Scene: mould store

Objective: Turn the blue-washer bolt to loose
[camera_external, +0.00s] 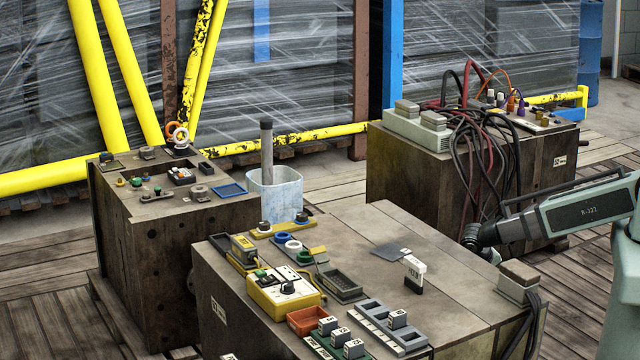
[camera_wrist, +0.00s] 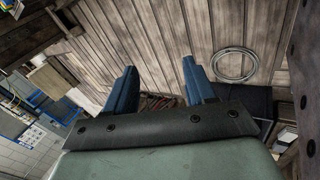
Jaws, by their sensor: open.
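A grey strip with round fittings stands on the front bench in the external view. One fitting with a blue ring (camera_external: 282,238) sits towards its back end, and another with a white and dark ring (camera_external: 294,246) is just in front. The blue one looks like the blue-washer bolt; its turn position is too small to read. My gripper (camera_wrist: 159,68) shows in the wrist view with two blue fingers wide apart and nothing between them. It faces a plank surface, away from the bolt. In the external view my arm is at the right, well clear of the strip.
A yellow box with a dial (camera_external: 284,290), an orange tray (camera_external: 307,320) and grey switch blocks crowd the bench's near left. Cables (camera_external: 480,150) hang off the rear right crate.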

